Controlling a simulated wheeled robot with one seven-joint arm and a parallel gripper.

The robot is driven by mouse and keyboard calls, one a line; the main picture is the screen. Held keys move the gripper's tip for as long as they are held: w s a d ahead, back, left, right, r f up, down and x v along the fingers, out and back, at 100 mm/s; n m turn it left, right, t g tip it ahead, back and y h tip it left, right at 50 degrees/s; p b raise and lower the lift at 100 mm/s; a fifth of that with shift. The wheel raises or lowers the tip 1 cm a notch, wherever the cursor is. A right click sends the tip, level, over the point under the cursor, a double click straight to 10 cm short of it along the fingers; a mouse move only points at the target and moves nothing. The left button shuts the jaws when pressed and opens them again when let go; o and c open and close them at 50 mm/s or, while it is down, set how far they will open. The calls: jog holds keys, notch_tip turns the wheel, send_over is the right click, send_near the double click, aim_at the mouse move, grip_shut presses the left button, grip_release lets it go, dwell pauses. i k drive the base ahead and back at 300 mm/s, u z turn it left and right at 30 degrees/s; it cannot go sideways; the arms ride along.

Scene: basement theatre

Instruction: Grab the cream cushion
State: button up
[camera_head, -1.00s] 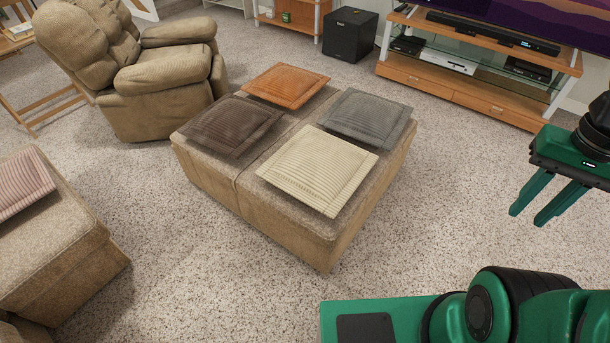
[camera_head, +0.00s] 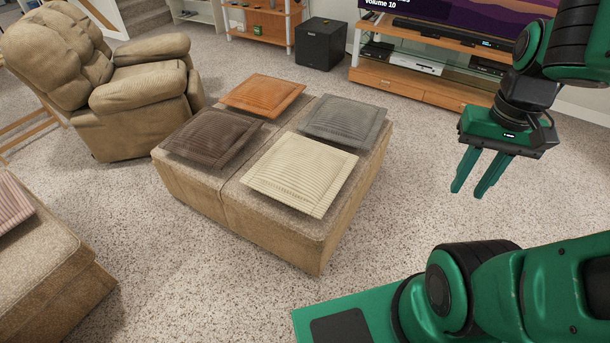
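The cream cushion (camera_head: 299,172) lies flat on the near right part of the tan ottoman (camera_head: 293,250), its near edge close to the ottoman's edge. It is ribbed and square, and fully in view. My gripper (camera_head: 471,192) hangs in the air to the right of the ottoman, apart from the cushion, with its green fingers pointing down. The two fingers stand apart with a gap between them, and nothing shows between them.
A brown cushion (camera_head: 212,138), an orange cushion (camera_head: 262,95) and a grey cushion (camera_head: 344,121) share the ottoman. A recliner (camera_head: 140,100) stands at the left back, a striped cushion (camera_head: 10,203) at the left edge. Carpet is clear right of the ottoman.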

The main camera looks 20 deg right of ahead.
aim_at(306, 174)
jog(key=z, duration=0.9)
jog(key=i, duration=0.85)
jog(key=u, duration=1.75)
